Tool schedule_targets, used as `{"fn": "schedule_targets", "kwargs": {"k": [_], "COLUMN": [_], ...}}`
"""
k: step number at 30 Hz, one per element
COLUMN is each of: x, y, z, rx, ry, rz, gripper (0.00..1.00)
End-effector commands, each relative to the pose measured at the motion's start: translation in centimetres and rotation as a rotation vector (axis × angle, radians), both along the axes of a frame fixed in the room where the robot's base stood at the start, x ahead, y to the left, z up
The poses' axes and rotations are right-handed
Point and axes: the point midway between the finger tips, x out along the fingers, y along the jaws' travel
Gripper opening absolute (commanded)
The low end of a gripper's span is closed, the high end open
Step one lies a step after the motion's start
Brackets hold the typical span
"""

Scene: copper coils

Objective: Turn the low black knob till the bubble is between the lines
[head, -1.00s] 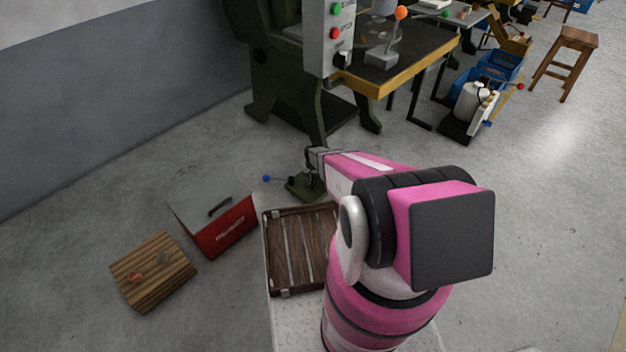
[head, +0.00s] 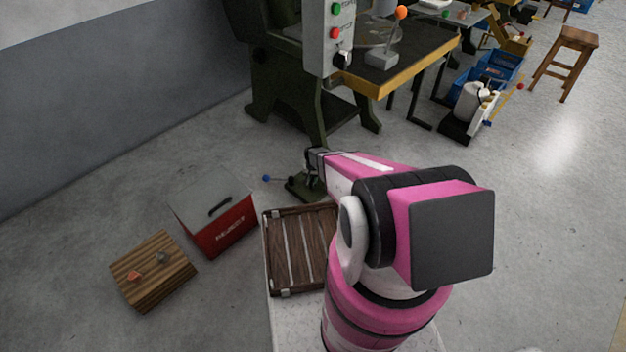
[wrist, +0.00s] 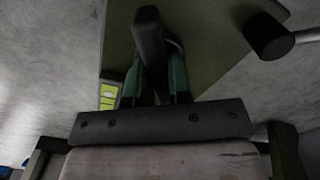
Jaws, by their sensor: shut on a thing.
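My gripper (wrist: 154,88) is shut on the low black knob (wrist: 149,38), a dark bar-like handle that stands between the fingers in the wrist view. A yellow-green level vial (wrist: 108,97) with dark lines shows just left of the fingers. It is partly covered, and I cannot tell where its bubble sits. In the head view my gripper (head: 313,172) is low at the green base (head: 302,188) on the floor, and the knob and vial are hidden there.
A blue-tipped lever (head: 266,178) sticks out left of the base. A green press (head: 300,95) stands behind. A red box (head: 228,228), a wooden block (head: 152,272) and a slatted wooden tray (head: 268,245) are nearer. Open floor lies to the right.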

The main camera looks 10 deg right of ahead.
Motion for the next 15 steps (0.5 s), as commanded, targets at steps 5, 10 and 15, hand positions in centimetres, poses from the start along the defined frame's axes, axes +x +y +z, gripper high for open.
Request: {"fn": "schedule_targets", "kwargs": {"k": [5, 10, 15], "x": [-0.01, -0.02, -0.02], "y": [-0.01, 0.0, 0.0], "z": [0.04, 0.05, 0.06], "rx": [0.0, 0.0, 0.001], "ry": [0.001, 0.001, 0.001], "rz": [-0.136, -0.296, -0.457], "gripper": [0.0, 0.0, 0.0]}}
